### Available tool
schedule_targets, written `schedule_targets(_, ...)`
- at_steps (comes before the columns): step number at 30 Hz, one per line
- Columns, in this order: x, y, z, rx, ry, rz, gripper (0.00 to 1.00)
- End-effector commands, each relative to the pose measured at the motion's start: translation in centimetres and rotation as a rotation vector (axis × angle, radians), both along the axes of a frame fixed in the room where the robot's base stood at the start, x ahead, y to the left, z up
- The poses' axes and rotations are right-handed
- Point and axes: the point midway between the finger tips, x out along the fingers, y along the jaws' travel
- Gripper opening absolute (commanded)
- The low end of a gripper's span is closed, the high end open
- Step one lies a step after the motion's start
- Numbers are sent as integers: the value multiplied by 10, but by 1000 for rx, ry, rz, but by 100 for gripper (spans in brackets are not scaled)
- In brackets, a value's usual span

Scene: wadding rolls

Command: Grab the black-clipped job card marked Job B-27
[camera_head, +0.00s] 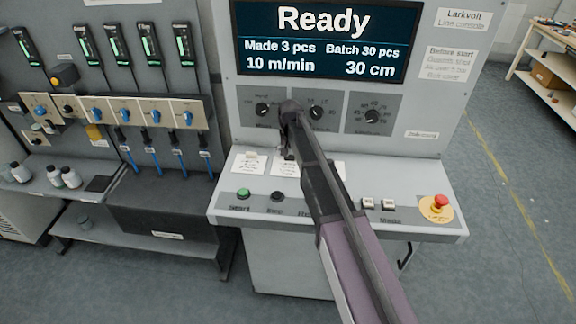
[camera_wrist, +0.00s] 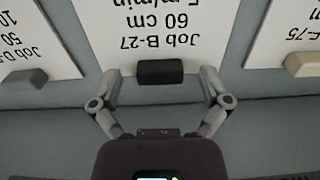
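The Job B-27 card (camera_wrist: 160,35) is white, reads upside down in the wrist view, and also shows "60 cm". Its black clip (camera_wrist: 160,72) sits at the card's near edge. My gripper (camera_wrist: 161,78) is open, with one finger on each side of the black clip and a visible gap on both sides. In the head view my gripper (camera_head: 287,154) is over the middle card on the console's sloped panel and largely hides that card and its clip.
A card with a dark grey clip (camera_wrist: 25,78) lies to the left, and an F-75 card with a beige clip (camera_wrist: 302,64) to the right. The console (camera_head: 230,205) has a green button (camera_head: 243,193), a red emergency button (camera_head: 441,201) and dials above the cards.

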Motion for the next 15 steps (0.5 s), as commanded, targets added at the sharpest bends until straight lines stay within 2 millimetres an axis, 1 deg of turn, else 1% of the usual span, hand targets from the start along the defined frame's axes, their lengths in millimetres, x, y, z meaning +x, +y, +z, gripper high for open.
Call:
schedule_targets(1,0,0,0,0,0,0,76)
schedule_targets(2,0,0,0,0,0,0,67)
schedule_targets(3,0,0,0,0,0,0,56)
schedule_targets(5,0,0,0,0,0,0,38)
schedule_targets(6,0,0,0,0,0,0,26)
schedule_targets(7,0,0,0,0,0,0,24)
schedule_targets(15,0,0,0,0,0,0,23)
